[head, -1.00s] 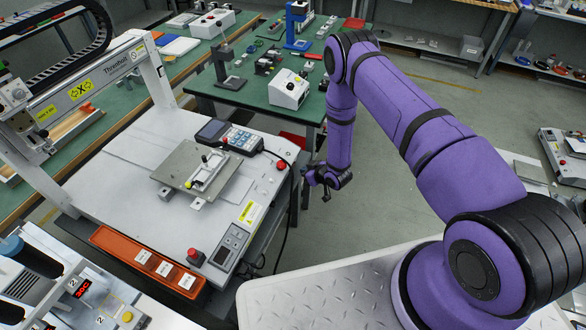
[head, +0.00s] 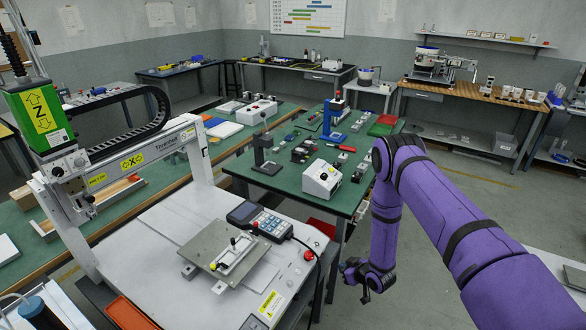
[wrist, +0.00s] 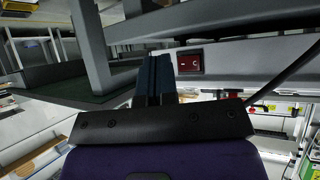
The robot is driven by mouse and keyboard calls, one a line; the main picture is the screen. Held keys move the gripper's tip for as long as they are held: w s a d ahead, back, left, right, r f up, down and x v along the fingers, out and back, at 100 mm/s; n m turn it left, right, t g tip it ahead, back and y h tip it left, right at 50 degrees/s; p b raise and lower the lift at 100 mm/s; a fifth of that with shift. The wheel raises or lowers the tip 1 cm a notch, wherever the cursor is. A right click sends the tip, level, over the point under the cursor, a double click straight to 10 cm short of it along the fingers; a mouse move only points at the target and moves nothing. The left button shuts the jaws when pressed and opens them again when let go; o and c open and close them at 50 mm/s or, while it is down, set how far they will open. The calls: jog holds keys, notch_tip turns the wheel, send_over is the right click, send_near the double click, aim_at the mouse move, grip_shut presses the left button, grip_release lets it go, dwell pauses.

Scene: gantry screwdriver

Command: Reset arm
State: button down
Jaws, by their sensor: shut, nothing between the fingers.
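My arm is purple and reaches from the right of the head view, bent down at the elbow. A red rocker switch (wrist: 190,62) shows beyond the fingers in the wrist view.
A keypad pendant (head: 260,220) lies on the machine bed, its cable hanging off the right edge. A white box (head: 322,178) and a blue stand (head: 334,118) are on the green table. Floor (head: 470,190) is open at the right.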

jog(key=w+d+r+m+h, duration=0.1)
jog(key=w+r, duration=0.3)
jog(key=r, duration=0.7)
jog(key=w+d+r+h, duration=0.2)
jog(key=w+r, duration=0.2)
jog(key=r, duration=0.7)
jog(key=s+d+r+m+g+h, duration=0.1)
jog(key=s+r, duration=0.2)
jog(key=r, duration=0.9)
jog(key=s+d+r+m+h, duration=0.1)
jog(key=s+d+r, duration=0.1)
jog(key=r, duration=1.1)
jog(key=s+r+m+g+h, duration=0.1)
jog(key=s+r+m, duration=0.1)
jog(key=s+r, duration=1.5)
jog(key=s+r+m+g, duration=0.1)
jog(key=s+r+g, duration=0.1)
jog(key=s, duration=2)
jog(key=shift+a+r, duration=0.4)
jog(key=shift+r, duration=0.1)
